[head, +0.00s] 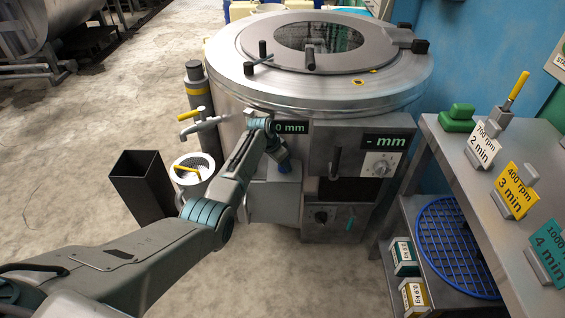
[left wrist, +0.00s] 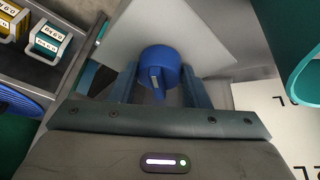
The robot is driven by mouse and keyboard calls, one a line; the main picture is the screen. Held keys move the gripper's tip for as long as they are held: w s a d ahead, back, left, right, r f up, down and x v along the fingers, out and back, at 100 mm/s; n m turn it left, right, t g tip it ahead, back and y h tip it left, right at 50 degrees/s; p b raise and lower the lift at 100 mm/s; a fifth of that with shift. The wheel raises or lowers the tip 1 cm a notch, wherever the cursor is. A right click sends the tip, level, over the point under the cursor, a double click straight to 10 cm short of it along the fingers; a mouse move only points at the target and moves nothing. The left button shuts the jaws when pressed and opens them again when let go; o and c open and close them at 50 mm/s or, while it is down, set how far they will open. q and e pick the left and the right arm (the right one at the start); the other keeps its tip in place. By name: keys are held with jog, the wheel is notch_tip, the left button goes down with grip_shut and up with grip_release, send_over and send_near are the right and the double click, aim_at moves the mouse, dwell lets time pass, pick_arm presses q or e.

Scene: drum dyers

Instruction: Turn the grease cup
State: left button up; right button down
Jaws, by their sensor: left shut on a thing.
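The grease cup, a round blue knob with a ridge (left wrist: 160,67), sits on a light grey metal housing (left wrist: 185,30) in the left wrist view. My left gripper (left wrist: 160,88) has its two blue fingers on either side of the knob, shut on it. In the head view the same gripper (head: 283,166) is at the front of the drum machine (head: 320,95), beside the grey box on its front, and my arm hides part of that area. My right gripper is not in view.
A shelf unit (head: 440,150) with rpm cards stands at the right, with a blue wire rack (head: 460,250) and weights below. A black bin (head: 142,185) and a steel pot (head: 193,178) stand left of the machine.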

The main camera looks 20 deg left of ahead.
pick_arm(q)
jog(key=shift+m, duration=0.5)
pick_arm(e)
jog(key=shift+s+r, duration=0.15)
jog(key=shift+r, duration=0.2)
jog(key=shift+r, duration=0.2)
pick_arm(q)
jog(key=o, duration=1)
jog(key=shift+a+r, duration=0.1)
jog(key=shift+r, duration=0.2)
jog(key=p+v, duration=0.1)
jog(key=v, duration=0.9)
jog(key=shift+w+a+p, duration=0.1)
jog(key=shift+a+p, duration=0.05)
jog(key=shift+p, duration=0.2)
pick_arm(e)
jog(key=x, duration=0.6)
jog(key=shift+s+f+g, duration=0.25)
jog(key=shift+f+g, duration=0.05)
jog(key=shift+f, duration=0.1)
